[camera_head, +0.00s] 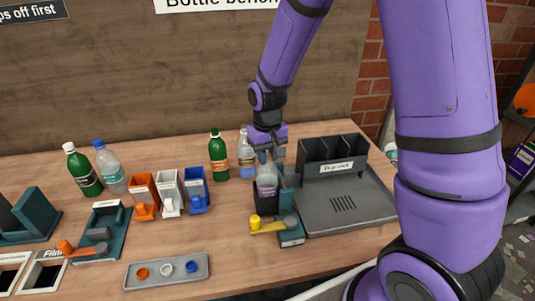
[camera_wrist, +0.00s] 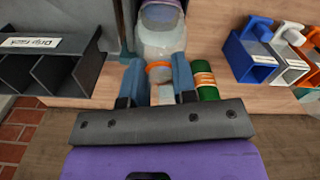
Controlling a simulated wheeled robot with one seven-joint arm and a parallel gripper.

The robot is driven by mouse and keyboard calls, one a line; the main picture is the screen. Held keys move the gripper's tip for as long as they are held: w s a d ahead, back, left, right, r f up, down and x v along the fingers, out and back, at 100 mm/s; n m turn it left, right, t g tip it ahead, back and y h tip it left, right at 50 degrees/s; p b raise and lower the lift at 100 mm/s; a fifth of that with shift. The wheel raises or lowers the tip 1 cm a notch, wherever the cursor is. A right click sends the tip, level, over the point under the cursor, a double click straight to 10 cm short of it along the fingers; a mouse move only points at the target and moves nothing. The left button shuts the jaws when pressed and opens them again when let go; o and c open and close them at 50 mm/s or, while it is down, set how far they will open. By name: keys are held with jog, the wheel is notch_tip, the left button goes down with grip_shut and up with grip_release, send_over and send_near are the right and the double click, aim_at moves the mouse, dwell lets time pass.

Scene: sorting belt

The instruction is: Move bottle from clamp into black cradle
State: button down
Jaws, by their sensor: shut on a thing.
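A clear bottle (camera_head: 266,181) stands roughly upright beneath my gripper (camera_head: 266,148). In the wrist view the bottle (camera_wrist: 162,38) reaches up between my blue fingers (camera_wrist: 158,82), which are shut on its neck at an orange ring (camera_wrist: 159,72). A black open-topped holder (camera_head: 266,200) surrounds or fronts the lower bottle; I cannot tell whether its base touches down. A teal clamp (camera_head: 291,238) with a yellow lever (camera_head: 267,226) is right by the holder. Another teal clamp (camera_head: 117,246) with an orange lever (camera_head: 76,250) is at the left and looks empty.
The black drip rack (camera_head: 330,153) and grey tray (camera_head: 372,207) are close on the right. A green bottle (camera_head: 218,157) and a clear bottle (camera_head: 246,155) stand behind. Orange (camera_head: 144,190), white (camera_head: 169,190) and blue (camera_head: 196,188) holders are left.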

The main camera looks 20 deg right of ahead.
jog(key=c, duration=0.8)
grip_release()
notch_tip(320, 180, up, 9)
jog(key=shift+r, duration=0.9)
jog(key=s+d+r+t, duration=0.1)
jog(key=s+d+r, duration=0.1)
jog(key=s+r, duration=0.3)
jog(key=s+d+r+t, duration=0.2)
jog(key=s+r, duration=0.3)
jog(key=s, duration=0.5)
jog(key=s+d+r+t, duration=0.2)
jog(key=s+r, duration=0.3)
jog(key=s, duration=0.3)
jog(key=shift+s+d+r+m, duration=0.1)
jog(key=shift+s+d+m, duration=0.2)
jog(key=shift+d+m, duration=0.15)
